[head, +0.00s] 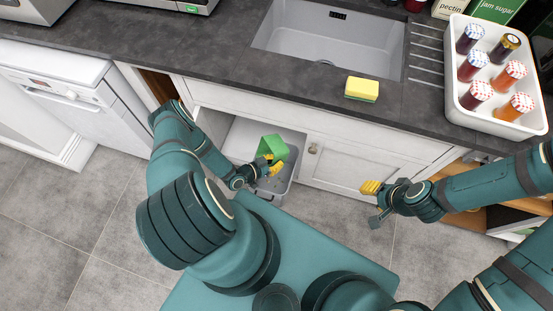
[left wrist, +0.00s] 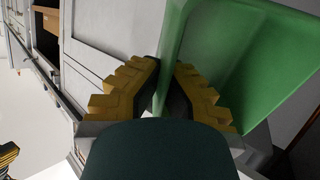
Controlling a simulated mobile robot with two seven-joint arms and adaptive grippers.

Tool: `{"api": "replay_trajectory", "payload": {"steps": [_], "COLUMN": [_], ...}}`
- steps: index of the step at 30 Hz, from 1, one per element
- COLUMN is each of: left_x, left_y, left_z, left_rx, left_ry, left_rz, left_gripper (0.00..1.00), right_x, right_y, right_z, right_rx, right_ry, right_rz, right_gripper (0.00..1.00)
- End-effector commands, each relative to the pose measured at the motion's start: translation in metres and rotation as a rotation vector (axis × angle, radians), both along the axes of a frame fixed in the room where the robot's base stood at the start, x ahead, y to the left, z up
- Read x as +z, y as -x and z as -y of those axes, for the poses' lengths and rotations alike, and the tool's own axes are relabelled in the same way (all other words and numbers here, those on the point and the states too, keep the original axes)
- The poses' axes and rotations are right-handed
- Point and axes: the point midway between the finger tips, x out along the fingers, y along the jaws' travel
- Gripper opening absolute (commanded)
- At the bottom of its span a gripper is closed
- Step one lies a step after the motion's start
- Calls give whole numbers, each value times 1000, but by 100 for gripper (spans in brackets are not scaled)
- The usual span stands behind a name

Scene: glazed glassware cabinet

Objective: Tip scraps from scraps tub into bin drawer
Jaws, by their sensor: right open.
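The green scraps tub (head: 272,146) is over the open bin drawer (head: 291,172), below the counter. My left gripper (head: 272,164) is shut on the tub's wall. In the left wrist view the tub (left wrist: 245,60) fills the upper right, and the yellow finger pads of the left gripper (left wrist: 167,75) close on its edge. The bin drawer's inside is mostly hidden by the tub and gripper. My right gripper (head: 372,203) is open and empty, in front of the cabinet to the right.
A yellow sponge (head: 362,88) lies on the counter edge by the sink (head: 330,40). A white tray (head: 463,100) of several jars stands at the right. A closed cabinet door (head: 345,168) is right of the drawer. A white dishwasher (head: 60,95) is at the left.

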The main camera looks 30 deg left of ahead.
Motion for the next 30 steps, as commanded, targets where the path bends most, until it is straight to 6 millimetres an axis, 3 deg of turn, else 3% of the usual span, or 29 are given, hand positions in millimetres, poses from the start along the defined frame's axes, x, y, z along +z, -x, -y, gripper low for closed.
{"api": "replay_trajectory", "payload": {"steps": [1,25,30], "left_x": [6,23,22], "left_y": [-1,-9,-11], "left_z": [1,6,7], "left_rx": [-3,-5,-6], "left_ry": [-13,-248,-309], "left_rz": [-20,-404,-501], "left_gripper": [0,0,0], "right_x": [10,97,91], "right_y": [0,1,1], "right_z": [0,3,3], "right_rx": [0,5,6], "right_ry": [-1,-13,-13], "right_rz": [1,2,1], "right_gripper": [47,47,47]}}
